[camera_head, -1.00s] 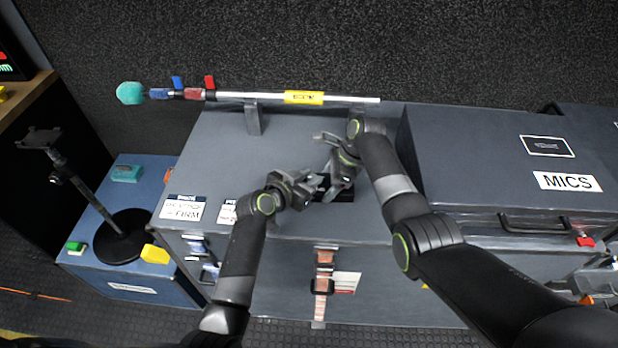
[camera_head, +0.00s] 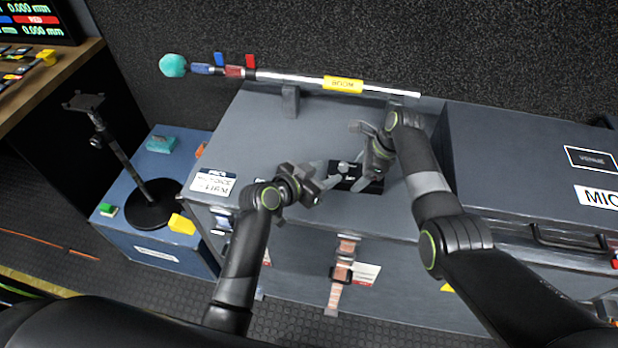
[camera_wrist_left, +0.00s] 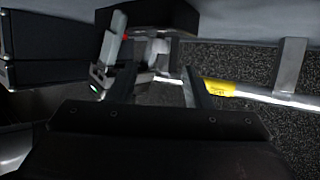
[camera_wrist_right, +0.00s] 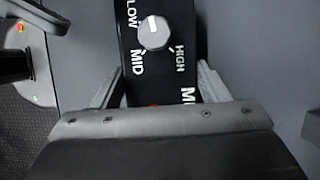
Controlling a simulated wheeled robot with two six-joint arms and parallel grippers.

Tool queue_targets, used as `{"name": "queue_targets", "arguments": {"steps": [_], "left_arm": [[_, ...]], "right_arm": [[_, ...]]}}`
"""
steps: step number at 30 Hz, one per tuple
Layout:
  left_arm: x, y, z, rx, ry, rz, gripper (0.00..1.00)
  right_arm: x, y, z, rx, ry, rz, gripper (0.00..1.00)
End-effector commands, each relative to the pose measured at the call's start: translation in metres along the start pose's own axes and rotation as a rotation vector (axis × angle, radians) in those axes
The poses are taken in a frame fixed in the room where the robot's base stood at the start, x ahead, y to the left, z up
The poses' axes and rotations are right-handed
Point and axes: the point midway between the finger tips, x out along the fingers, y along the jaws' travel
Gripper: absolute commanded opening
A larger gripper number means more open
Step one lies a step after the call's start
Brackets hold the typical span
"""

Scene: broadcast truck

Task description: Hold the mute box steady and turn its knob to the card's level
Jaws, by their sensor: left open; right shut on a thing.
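The black mute box (camera_head: 350,184) stands on the grey case. My right gripper (camera_wrist_right: 155,92) is shut on its sides. The right wrist view shows its round grey-white knob (camera_wrist_right: 154,33), with LOW, MID and HIGH printed around it. The knob's pale mark points to the top of that picture, nearest LOW. My left gripper (camera_head: 327,178) is open at the box's left side. In the left wrist view the knob (camera_wrist_left: 158,47) shows between or just beyond its fingertips; contact cannot be told. A white card (camera_head: 212,183) lies on the case's left; its writing is too small to read surely.
A boom pole (camera_head: 390,91) with a yellow label rests on a support (camera_head: 290,101) behind. The raised MICS case (camera_head: 530,165) stands on the right. A blue case (camera_head: 140,232) with a black stand (camera_head: 155,203) is on the left. The case top behind the box is clear.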

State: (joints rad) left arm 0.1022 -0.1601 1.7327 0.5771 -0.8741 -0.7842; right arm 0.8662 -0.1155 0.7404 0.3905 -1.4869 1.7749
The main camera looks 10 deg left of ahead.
Motion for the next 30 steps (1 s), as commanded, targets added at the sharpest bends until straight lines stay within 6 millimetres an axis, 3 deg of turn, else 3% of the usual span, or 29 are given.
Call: {"name": "queue_targets", "arguments": {"steps": [6,12,25,30], "left_arm": [[-0.035,-0.001,0.0,0.001,0.0,-0.002,0.45],[-0.051,-0.001,0.0,0.001,-0.001,-0.001,0.45],[-0.054,0.0,0.001,-0.007,0.0,0.002,0.45],[-0.052,0.003,0.002,-0.133,0.017,0.022,0.45]], "right_arm": [[0.0,0.0,0.0,0.0,0.0,0.0,0.37],[0.0,0.0,0.0,0.0,0.0,0.0,0.37],[0.0,0.0,0.0,0.0,0.0,-0.001,0.37],[0.0,0.0,0.0,0.0,0.0,-0.001,0.37]]}}
